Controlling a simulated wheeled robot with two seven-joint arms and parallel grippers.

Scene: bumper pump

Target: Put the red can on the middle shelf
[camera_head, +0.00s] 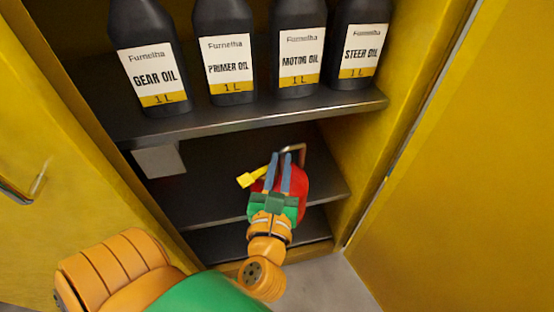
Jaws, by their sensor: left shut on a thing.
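The red can (303,189) is inside the yellow cabinet at the middle shelf (222,190), mostly hidden behind my left gripper. A yellow spout (250,178) sticks out to its left, and a metal handle shows at its top. My left gripper (284,158) has its blue fingers shut on the can near the handle. The can looks about upright. I cannot tell whether its bottom touches the shelf. My right gripper is not in view.
The upper shelf (262,118) holds several black oil bottles (230,70). A white box (160,160) is at the left of the middle shelf. A lower shelf (215,243) is beneath. Yellow doors stand open at left (60,190) and right (460,180).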

